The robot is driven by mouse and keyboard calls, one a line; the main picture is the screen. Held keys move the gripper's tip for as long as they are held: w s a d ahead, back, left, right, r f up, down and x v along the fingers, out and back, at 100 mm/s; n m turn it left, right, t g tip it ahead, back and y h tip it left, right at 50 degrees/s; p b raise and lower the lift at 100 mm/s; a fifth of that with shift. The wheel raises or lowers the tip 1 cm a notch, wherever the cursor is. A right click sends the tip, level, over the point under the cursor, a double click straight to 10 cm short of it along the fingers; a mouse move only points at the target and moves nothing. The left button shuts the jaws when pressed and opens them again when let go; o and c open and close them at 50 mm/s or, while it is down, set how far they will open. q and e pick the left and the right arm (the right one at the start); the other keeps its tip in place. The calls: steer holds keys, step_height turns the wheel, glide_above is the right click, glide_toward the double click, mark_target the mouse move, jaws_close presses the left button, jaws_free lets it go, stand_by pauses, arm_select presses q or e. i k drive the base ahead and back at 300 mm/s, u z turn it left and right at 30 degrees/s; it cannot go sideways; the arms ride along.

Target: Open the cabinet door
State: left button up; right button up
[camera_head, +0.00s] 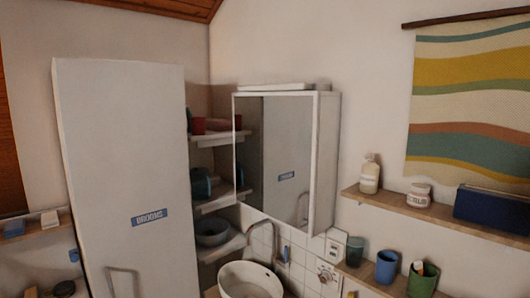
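A tall white cabinet (120,130) stands at the left, with a flat front door that looks closed. The door has a blue label (150,218) reading "BROOMS" and a pale bar handle (122,283) low down, cut off by the bottom edge. A mirror-fronted wall cabinet (327,150) hangs in the middle. Its mirror (288,150) reflects the white door, label and handle. I cannot tell from the frame which cabinet is meant. Neither of my grippers is in view.
Shelves (219,139) with bowls and pots sit between the cabinets. A white basin (250,280) is below the mirror. Wooden shelves at right hold a bottle (370,174), a jar (418,194), a blue box (492,208) and cups. A striped hanging (468,108) is above.

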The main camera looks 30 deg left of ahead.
mark_target(276, 134)
steer(key=u, duration=0.4)
steer(key=k, duration=0.45)
steer(key=u, duration=0.25)
steer(key=i, duration=0.55)
steer(key=u, duration=0.15)
